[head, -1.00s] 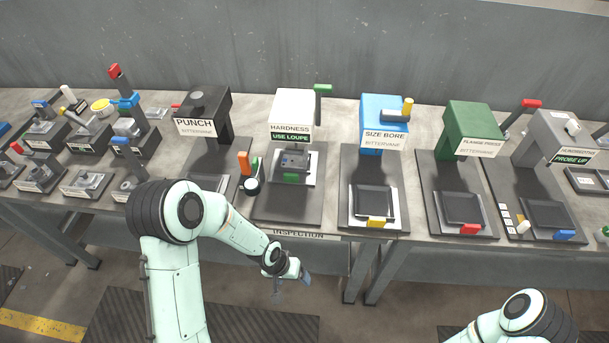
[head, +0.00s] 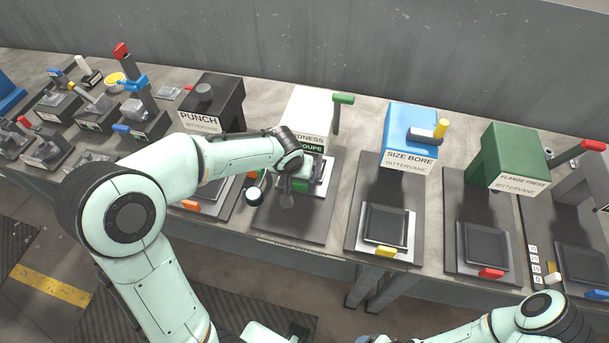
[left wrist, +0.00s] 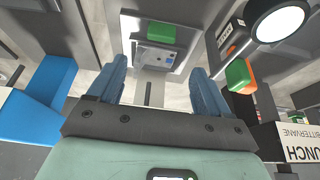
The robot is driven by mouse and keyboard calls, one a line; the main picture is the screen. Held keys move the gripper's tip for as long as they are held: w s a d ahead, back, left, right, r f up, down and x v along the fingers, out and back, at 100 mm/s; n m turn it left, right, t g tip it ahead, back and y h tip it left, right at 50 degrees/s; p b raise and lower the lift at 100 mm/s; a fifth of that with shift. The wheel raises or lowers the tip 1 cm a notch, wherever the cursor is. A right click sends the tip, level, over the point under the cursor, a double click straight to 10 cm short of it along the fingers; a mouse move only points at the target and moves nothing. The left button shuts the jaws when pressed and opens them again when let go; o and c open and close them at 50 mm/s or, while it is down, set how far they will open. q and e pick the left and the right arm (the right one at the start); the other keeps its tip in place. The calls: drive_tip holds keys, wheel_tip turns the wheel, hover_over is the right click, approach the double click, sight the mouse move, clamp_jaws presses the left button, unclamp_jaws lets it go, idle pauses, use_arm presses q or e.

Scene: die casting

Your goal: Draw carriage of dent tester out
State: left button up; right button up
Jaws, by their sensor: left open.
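The dent tester is the white HARDNESS machine (head: 313,108), with a green lever at its right. Its carriage holds a grey part and carries a green handle (head: 303,186), partly hidden by my arm. The carriage plate (left wrist: 178,30) and the grey part (left wrist: 157,58) show in the left wrist view, beyond the fingertips. My left gripper (head: 287,197) is over the front of the carriage. In the left wrist view its two blue fingers (left wrist: 157,80) stand apart with nothing clearly held between them. My right gripper is mostly cut off at the bottom edge of the head view.
The PUNCH machine (head: 212,102) stands left, the blue SIZE BORE machine (head: 410,130) right, then the green FLANGE PRESS (head: 510,150). A round loupe (head: 254,196) stands close left of my gripper; it is large in the left wrist view (left wrist: 278,18).

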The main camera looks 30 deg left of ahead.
sight(300, 183)
use_arm(q)
drive_tip(key=x, duration=1.1)
drive_tip(key=shift+s+d+f, duration=0.1)
drive_tip(key=shift+s, duration=0.15)
drive_tip(key=shift+w+f, duration=0.3)
drive_tip(key=shift+f, duration=0.3)
use_arm(e)
drive_tip(key=shift+s+f, duration=0.2)
drive_tip(key=shift+s, duration=0.15)
